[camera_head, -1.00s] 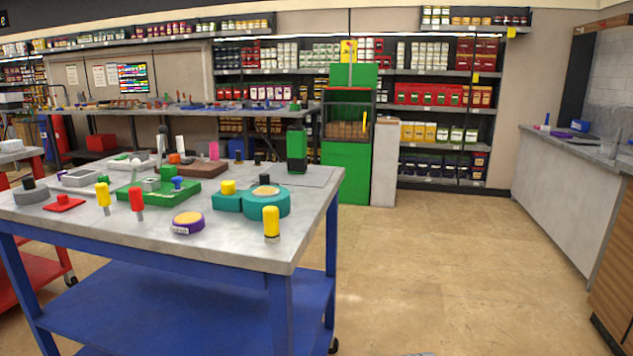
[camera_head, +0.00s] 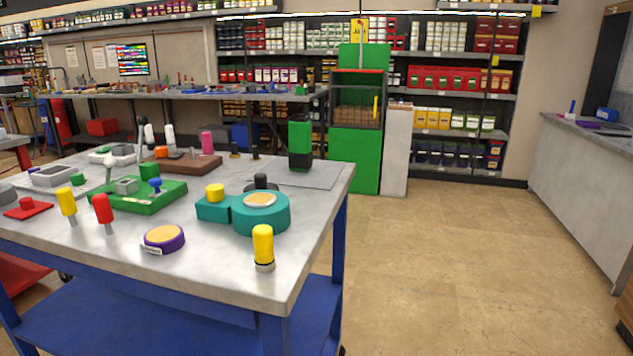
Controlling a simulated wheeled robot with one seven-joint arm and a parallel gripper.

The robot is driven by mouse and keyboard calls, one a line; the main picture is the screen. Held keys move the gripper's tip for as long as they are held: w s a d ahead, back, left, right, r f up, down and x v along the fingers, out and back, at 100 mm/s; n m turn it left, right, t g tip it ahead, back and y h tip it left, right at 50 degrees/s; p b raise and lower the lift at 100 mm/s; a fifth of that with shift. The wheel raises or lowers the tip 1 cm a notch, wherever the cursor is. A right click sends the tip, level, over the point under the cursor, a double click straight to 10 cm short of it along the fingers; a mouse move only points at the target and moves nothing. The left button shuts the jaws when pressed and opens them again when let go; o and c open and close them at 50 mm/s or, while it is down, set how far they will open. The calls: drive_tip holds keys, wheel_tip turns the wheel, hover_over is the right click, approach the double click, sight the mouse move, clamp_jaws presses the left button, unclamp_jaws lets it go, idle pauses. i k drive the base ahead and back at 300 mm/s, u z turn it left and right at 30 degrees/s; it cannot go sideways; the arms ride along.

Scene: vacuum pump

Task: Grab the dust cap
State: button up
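No part is marked as the dust cap, so I cannot tell for sure which it is. A small yellow cap (camera_head: 215,193) sits on the square end of a teal pump-like body (camera_head: 262,219) on the blue-framed worktable (camera_head: 225,264). The round end of that body has a tan disc (camera_head: 260,199) on top. A purple and tan round piece (camera_head: 164,238) with a small label lies near the table's front edge. A yellow-topped cylinder (camera_head: 263,246) stands at the front right corner. My gripper is not in view.
Red (camera_head: 103,212) and yellow (camera_head: 67,205) handled pieces, a green block assembly (camera_head: 137,196) and a green-black canister (camera_head: 300,144) share the table. Open floor (camera_head: 455,260) lies to its right, before a grey counter (camera_head: 585,190). Stocked shelves stand behind.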

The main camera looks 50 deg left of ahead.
sight(260, 179)
drive_tip(key=u, duration=0.05)
drive_tip(key=i, duration=1.65)
drive_tip(key=u, duration=3.8)
